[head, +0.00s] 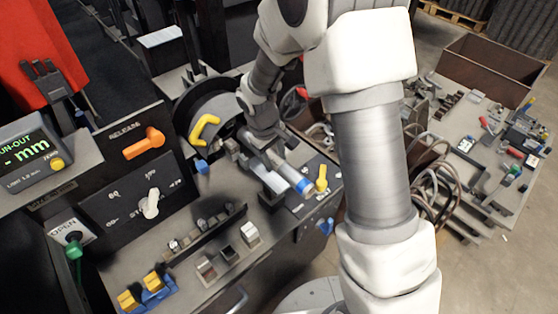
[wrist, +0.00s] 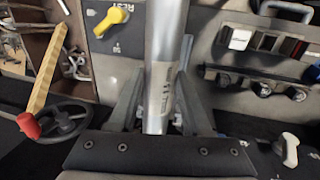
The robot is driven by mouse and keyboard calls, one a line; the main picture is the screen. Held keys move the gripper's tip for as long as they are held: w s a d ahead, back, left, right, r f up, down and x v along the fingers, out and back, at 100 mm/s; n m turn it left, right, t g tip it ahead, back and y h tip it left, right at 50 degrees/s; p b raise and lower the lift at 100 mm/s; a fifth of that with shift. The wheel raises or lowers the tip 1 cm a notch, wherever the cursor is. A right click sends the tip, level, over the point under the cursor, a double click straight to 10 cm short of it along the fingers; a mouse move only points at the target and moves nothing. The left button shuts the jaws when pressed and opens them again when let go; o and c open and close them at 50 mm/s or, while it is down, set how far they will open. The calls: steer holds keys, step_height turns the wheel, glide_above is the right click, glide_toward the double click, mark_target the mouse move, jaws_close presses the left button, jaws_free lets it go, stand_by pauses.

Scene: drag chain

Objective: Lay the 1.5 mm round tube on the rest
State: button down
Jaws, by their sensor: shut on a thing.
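A silver round tube (wrist: 165,50) runs away from me between the jaws of my gripper (wrist: 160,100) in the wrist view, with a printed label on its side. My gripper is shut on it. In the head view my gripper (head: 262,143) is over the bench, and the tube (head: 284,170) slants down to the right, with a blue band near its far end. A grey block (head: 273,186) is under or beside the tube; I cannot tell whether they touch. A yellow lever (head: 321,180) is just right of the tube end; in the wrist view the yellow lever (wrist: 112,20) is beside the word REST.
A panel with an orange lever (head: 145,145) and a white knob (head: 151,204) stands at the left. A row of small blocks (head: 205,230) lies in front of the tube. A handwheel (wrist: 62,122) with a red knob is left in the wrist view. A cluttered table (head: 490,150) is at the right.

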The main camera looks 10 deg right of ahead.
mark_target(265, 173)
steer(key=shift+w+a+f+b, duration=0.4)
steer(key=shift+w+a+f, duration=0.25)
steer(key=shift+w, duration=0.25)
steer(key=shift+w+a+f+b, duration=0.4)
steer(key=shift+w+a+f, duration=0.2)
steer(key=shift+w, duration=0.25)
steer(key=shift+f+b, duration=1.15)
steer(key=shift+f, duration=0.35)
steer(key=shift+c, duration=1.5)
jaws_free()
steer(key=shift+s+d+f, duration=0.1)
steer(key=shift+f, duration=0.05)
steer(key=shift+o, duration=0.2)
steer(key=shift+f, duration=0.1)
